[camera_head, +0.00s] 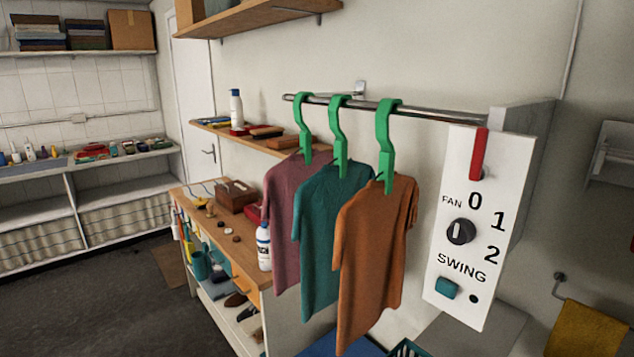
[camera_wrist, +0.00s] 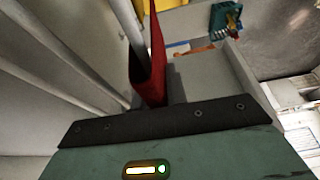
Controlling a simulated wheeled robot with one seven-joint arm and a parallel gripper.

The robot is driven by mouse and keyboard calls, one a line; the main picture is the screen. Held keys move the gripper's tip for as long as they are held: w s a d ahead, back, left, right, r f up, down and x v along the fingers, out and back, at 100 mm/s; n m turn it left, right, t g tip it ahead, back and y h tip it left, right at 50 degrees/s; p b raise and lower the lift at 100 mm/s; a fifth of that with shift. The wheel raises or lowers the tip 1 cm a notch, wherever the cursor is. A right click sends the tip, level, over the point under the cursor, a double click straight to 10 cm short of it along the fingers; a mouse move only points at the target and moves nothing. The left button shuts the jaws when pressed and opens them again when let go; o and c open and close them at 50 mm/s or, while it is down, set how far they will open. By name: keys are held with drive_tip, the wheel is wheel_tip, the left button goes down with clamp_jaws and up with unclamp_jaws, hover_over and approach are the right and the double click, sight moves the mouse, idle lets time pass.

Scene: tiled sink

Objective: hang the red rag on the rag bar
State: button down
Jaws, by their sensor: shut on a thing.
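The red rag (camera_wrist: 152,75) shows in the wrist view as a narrow, folded upright strip just beyond my gripper (camera_wrist: 150,103). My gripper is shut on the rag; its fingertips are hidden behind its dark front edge. A pale rod (camera_wrist: 127,27) runs down beside the rag's left side, and I cannot tell whether they touch. I cannot tell for sure which rod is the rag bar. In the head view my gripper does not show, and only a sliver of red (camera_head: 632,244) shows at the right edge.
In the head view, shirts on green hangers hang from a metal rail (camera_head: 430,110) beside a white fan panel (camera_head: 470,215). A yellow cloth (camera_head: 585,332) hangs at lower right, below a wall fixture (camera_head: 612,155). Pale rods (camera_wrist: 60,60) line the left of the wrist view.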

drive_tip(key=shift+r+p, duration=2.4)
drive_tip(key=shift+r, duration=1.1)
drive_tip(key=shift+s+a, duration=0.1)
drive_tip(key=s+a+b, duration=0.3)
drive_tip(key=s+a, duration=0.2)
drive_tip(key=a, duration=0.1)
drive_tip(key=shift+s+a+b, duration=0.35)
drive_tip(key=shift+b, duration=0.05)
